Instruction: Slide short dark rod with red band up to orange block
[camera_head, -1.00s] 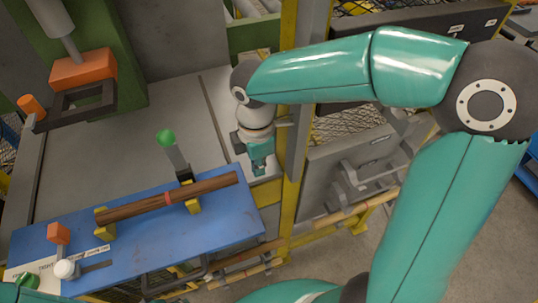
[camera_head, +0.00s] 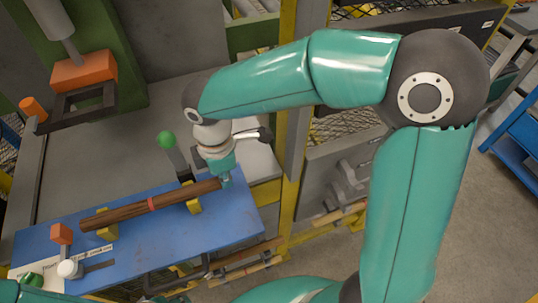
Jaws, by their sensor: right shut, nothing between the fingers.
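A dark brown rod with a red band (camera_head: 152,203) lies across two yellow supports on the blue board (camera_head: 150,248). Its left end is close to the small orange block (camera_head: 62,234), with what looks like a narrow gap between them. My right gripper (camera_head: 226,181) is shut and empty. It is at the rod's right end, with its fingertips against or very near that end; exact contact is hard to tell. My left gripper is not in view.
A green-knobbed lever (camera_head: 167,140) stands behind the rod. A white knob (camera_head: 69,269) sits in front of the orange block. A larger orange piece (camera_head: 84,72) hangs from the green press at the back left. The grey table behind the board is largely clear.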

